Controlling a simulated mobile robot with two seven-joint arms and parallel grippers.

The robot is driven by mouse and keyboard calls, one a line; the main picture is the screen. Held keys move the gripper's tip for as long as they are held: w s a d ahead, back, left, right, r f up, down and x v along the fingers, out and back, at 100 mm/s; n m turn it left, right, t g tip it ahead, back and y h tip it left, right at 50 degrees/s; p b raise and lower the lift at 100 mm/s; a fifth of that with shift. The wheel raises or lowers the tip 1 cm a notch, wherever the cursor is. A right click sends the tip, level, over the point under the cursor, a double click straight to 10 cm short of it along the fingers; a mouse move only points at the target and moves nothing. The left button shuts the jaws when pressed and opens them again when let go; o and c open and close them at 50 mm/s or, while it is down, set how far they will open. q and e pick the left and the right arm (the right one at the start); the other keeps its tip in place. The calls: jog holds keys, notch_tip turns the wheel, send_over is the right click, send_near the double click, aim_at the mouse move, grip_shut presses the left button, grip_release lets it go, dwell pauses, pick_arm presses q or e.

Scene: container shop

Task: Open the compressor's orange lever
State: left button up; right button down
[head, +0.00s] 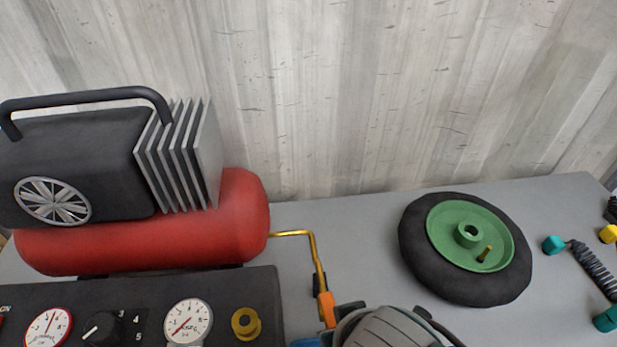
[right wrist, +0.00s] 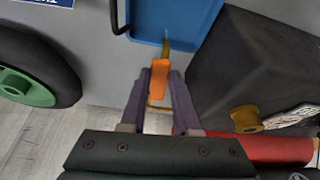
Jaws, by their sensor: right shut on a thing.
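The compressor's red tank (head: 150,245) lies at the left of the head view, under a black motor block with grey fins. A thin brass pipe (head: 316,255) runs from the tank to the orange lever (head: 326,308). In the right wrist view the orange lever (right wrist: 159,78) sits between the two purple fingers of my right gripper (right wrist: 161,82), which is shut on it. The brass pipe shows below the lever there. In the head view my right wrist hides part of the area beside the lever. My left gripper is not in view.
A black wheel with a green hub (head: 474,225) lies on the grey table (head: 350,220) right of the lever. A black panel (head: 140,300) with gauges stands at front left. A blue tray (right wrist: 175,22) is close to the lever. A coiled hose (head: 594,270) lies far right.

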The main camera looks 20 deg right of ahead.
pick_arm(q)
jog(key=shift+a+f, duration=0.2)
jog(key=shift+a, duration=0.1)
pick_arm(e)
jog(key=shift+a+m, duration=0.4)
jog(key=shift+m, duration=0.3)
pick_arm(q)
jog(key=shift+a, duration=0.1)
pick_arm(e)
jog(key=shift+h, duration=0.3)
jog(key=c, duration=0.6)
grip_release()
jog(key=shift+w, duration=0.1)
jog(key=shift+c, duration=0.2)
pick_arm(q)
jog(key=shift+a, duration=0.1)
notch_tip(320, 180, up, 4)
jog(key=p, duration=0.4)
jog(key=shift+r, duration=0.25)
pick_arm(e)
jog(key=v, duration=1)
